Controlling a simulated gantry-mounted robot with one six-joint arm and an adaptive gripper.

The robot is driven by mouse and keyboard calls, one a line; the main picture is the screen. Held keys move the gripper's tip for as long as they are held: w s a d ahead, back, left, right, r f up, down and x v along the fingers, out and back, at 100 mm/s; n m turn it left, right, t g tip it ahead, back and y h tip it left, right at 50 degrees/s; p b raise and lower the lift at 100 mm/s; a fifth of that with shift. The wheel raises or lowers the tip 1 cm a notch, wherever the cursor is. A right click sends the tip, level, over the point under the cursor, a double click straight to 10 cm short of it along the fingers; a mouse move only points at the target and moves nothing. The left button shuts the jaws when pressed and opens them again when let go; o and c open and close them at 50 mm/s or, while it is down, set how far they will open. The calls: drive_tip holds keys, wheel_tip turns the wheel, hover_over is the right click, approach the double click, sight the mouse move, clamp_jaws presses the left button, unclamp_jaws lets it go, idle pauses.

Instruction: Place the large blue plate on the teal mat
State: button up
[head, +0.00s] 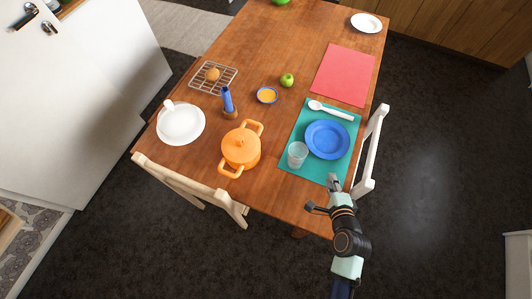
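The large blue plate (327,140) lies flat on the teal mat (344,116), towards the mat's right side. The mat lies near the right edge of the wooden table. A clear glass (297,154) stands at the mat's lower left, and a white spoon (332,111) lies along its far end. My gripper (322,194) is just below the mat's near edge in the picture, apart from the plate. Its two fingers are spread and nothing shows between them.
An orange pot (241,149) stands left of the mat. A red mat (343,74) lies beyond it. A green apple (287,80), a small blue-rimmed dish (267,95), a blue mill (228,101) and a white plate (181,124) are also on the table. A white chair (370,155) is at right.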

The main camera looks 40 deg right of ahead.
drive_tip(key=w+a+r+n+t+y, duration=0.3)
drive_tip(key=w+a+r+n+y, duration=0.3)
drive_tip(key=w+a+r+n, duration=1.2)
drive_tip(key=a+r+n+y, duration=0.1)
drive_tip(key=a+r+n, duration=0.3)
drive_tip(key=a, duration=0.4)
drive_tip(key=a+r+n+y, duration=0.1)
drive_tip(key=a+r+n, duration=0.2)
drive_tip(key=a+n, duration=0.2)
drive_tip(key=a, duration=0.3)
drive_tip(key=shift+r+n+t+y, duration=0.3)
drive_tip(key=shift+r+n, duration=0.05)
drive_tip(key=shift+n, duration=0.05)
